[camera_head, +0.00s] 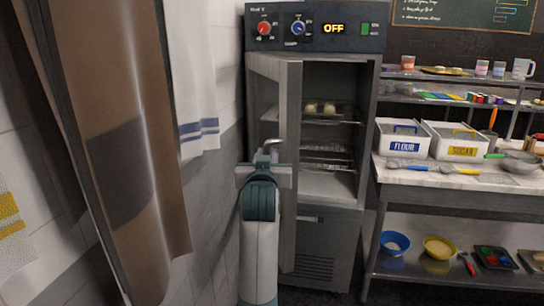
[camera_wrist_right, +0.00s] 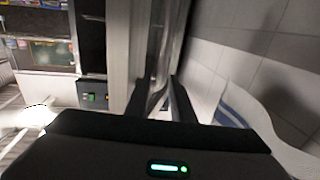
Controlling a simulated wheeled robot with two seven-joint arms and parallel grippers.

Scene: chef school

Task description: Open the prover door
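The prover (camera_head: 340,225) is a grey steel cabinet with a control panel on top. Its door (camera_head: 292,180) stands well open, hinged on the left and swung out towards me, seen nearly edge-on. Through the opening I see wire racks (camera_head: 325,150) with small pale dough pieces on the upper one. My right gripper (camera_head: 270,148) is at the outer side of the door. In the right wrist view its fingers (camera_wrist_right: 160,95) are on either side of the metal door handle (camera_wrist_right: 160,50) and appear closed on it. My left gripper is out of view.
A brown apron (camera_head: 120,130) and a white towel (camera_head: 193,75) hang on the tiled wall at left, close to my right arm. A steel bench (camera_head: 450,178) with flour and sugar bins stands right of the prover. The panel display (camera_head: 334,28) reads OFF.

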